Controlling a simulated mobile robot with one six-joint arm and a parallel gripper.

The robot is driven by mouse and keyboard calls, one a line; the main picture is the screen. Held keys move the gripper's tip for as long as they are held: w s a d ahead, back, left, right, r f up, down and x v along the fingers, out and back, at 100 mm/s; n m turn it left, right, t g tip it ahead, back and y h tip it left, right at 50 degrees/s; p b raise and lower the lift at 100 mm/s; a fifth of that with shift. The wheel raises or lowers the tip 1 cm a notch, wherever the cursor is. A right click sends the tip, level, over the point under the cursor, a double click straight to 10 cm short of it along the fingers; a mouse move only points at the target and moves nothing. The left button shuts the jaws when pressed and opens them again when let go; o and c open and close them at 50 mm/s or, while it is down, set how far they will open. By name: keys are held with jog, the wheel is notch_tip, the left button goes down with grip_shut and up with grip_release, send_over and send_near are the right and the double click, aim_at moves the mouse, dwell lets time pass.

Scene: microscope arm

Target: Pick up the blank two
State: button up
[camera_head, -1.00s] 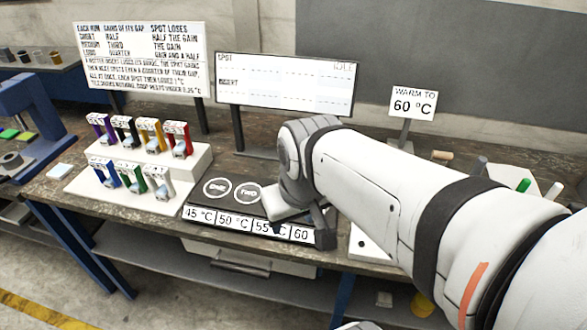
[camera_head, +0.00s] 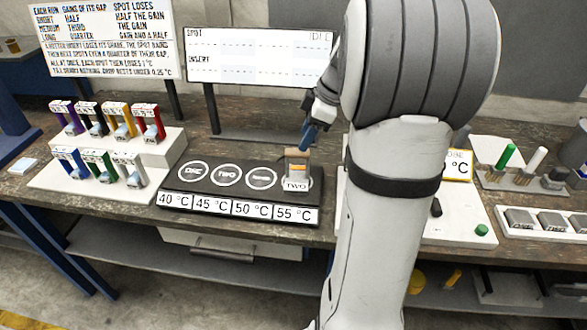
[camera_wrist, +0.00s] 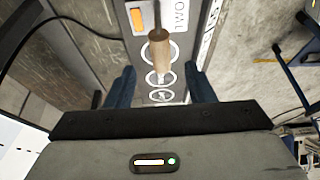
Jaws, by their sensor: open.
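The block marked TWO (camera_head: 296,186) stands upright on the right-hand spot of the dark plate (camera_head: 207,186) in the head view. It is grey with a tan top part. In the wrist view a white TWO label (camera_wrist: 181,14) shows at the top, and a wooden handle (camera_wrist: 158,54) points toward the camera. My gripper (camera_wrist: 160,82) is open, its blue fingers on either side of the handle and apart from it. In the head view my gripper (camera_head: 306,140) is just above the block; my arm hides part of it.
Several coloured clip-like pieces (camera_head: 103,140) stand on a white stepped rack at left. Spot labels (camera_head: 237,207) line the plate's front. A display board (camera_head: 257,55) stands behind it. White and green rods (camera_head: 530,160) and a tray of grey blocks (camera_head: 548,221) lie to the right.

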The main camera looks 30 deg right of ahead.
aim_at(298, 154)
jog(key=p+x, duration=0.1)
jog(key=x, duration=0.6)
jog(key=shift+s+d, duration=0.2)
jog(key=shift+c, duration=0.4)
grip_shut()
dwell(0.7)
